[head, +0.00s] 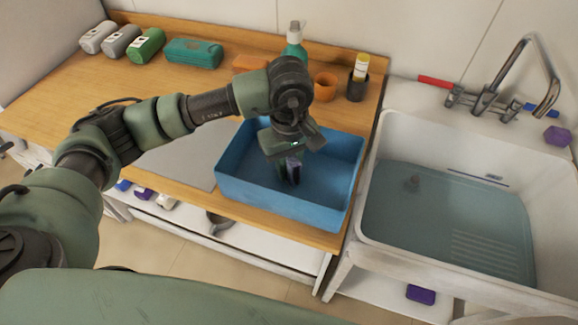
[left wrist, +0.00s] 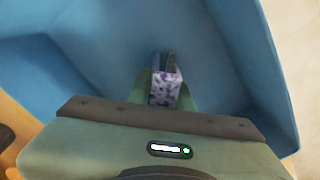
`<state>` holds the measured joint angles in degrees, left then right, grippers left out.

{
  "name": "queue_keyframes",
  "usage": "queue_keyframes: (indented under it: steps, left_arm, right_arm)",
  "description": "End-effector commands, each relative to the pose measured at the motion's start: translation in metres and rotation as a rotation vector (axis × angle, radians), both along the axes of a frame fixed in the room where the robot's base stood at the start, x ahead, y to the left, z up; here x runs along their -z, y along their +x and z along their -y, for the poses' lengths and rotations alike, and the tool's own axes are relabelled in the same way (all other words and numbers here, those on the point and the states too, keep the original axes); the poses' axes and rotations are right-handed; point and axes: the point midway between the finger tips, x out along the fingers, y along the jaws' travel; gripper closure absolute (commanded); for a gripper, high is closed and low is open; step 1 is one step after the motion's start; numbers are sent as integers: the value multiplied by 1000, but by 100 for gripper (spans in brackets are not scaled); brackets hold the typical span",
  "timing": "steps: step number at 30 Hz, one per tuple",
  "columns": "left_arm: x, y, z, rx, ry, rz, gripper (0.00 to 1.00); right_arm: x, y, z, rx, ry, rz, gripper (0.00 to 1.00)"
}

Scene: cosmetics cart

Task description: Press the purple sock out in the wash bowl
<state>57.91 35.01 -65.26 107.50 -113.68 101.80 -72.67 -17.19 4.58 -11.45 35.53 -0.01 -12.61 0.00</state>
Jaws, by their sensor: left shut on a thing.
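The purple sock (head: 294,168) shows as a small purple patterned piece between the fingers of my left gripper (head: 288,172). In the left wrist view the sock (left wrist: 165,88) is pinched between the green fingertips (left wrist: 163,90), with a purple and white pattern. The gripper is shut on it and points down inside the blue rectangular wash bowl (head: 343,150). The bowl's walls surround the gripper; its floor (left wrist: 100,60) also shows in the left wrist view. I cannot tell whether the sock touches the floor. My right gripper is not in view.
The bowl stands on a wooden counter (head: 60,100) beside a white sink (head: 395,128) holding water, with a metal tap (head: 490,95). Behind the bowl are a green bottle (head: 294,42), an orange cup (head: 325,87) and a dark cup (head: 357,88). A grey mat (head: 175,160) lies left.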

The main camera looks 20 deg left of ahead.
Motion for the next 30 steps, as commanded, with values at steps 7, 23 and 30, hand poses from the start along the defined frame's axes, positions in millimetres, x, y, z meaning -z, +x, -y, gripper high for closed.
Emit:
queue_keyframes:
  steps: [7,23,30]
  left_arm:
    - [3,-1,0,0,2,-3,100]
    - [2,-2,0,0,2,-6,100]
    - [2,-2,0,1,2,-6,100]
  right_arm:
    - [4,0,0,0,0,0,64]
    - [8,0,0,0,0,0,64]
    - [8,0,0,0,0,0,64]
